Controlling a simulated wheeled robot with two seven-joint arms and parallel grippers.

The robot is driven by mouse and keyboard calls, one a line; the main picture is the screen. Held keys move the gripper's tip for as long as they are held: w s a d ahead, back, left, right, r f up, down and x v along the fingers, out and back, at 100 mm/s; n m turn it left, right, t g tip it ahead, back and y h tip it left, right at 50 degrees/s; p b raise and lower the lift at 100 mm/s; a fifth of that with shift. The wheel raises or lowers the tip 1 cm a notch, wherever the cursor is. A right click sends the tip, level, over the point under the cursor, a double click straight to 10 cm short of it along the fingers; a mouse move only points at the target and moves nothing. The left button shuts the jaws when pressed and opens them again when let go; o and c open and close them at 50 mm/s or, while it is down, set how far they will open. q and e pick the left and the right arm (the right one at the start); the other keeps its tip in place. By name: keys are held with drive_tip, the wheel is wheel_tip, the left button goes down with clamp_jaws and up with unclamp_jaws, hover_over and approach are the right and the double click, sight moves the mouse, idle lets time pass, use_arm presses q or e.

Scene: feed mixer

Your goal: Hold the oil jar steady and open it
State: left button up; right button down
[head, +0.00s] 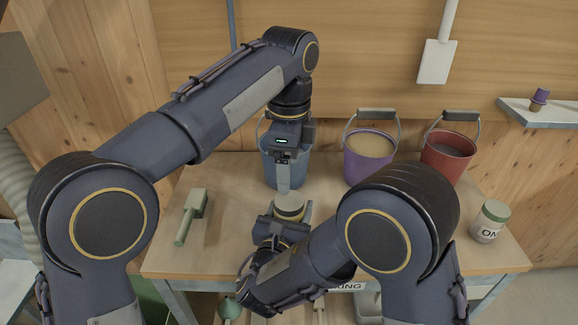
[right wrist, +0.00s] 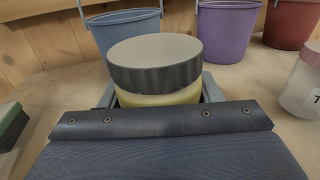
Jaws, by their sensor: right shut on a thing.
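The oil jar (head: 289,204) stands upright on the workbench, partly hidden by my arms in the head view. In the right wrist view the jar (right wrist: 160,72) shows a wide dark-sided lid with a plain grey top, seated on a yellowish body. My right gripper (head: 289,214) is low at the bench, its fingers on either side of the jar's body, shut on it. My left gripper (head: 284,184) points straight down from above, its tip at or just above the lid. Its fingers show edge-on, so their opening is unclear, and I cannot tell whether they touch the lid.
A blue bucket (head: 270,165), a filled purple bucket (head: 368,165) and a red bucket (head: 446,158) stand along the back of the workbench (head: 230,235). Another jar (head: 488,225) with a green lid stands near the right edge.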

sight(289, 200)
use_arm(q)
drive_tip(key=m, duration=1)
drive_tip(key=shift+f+m, duration=0.15)
drive_tip(key=shift+m, duration=0.45)
drive_tip(key=shift+f, duration=3.85)
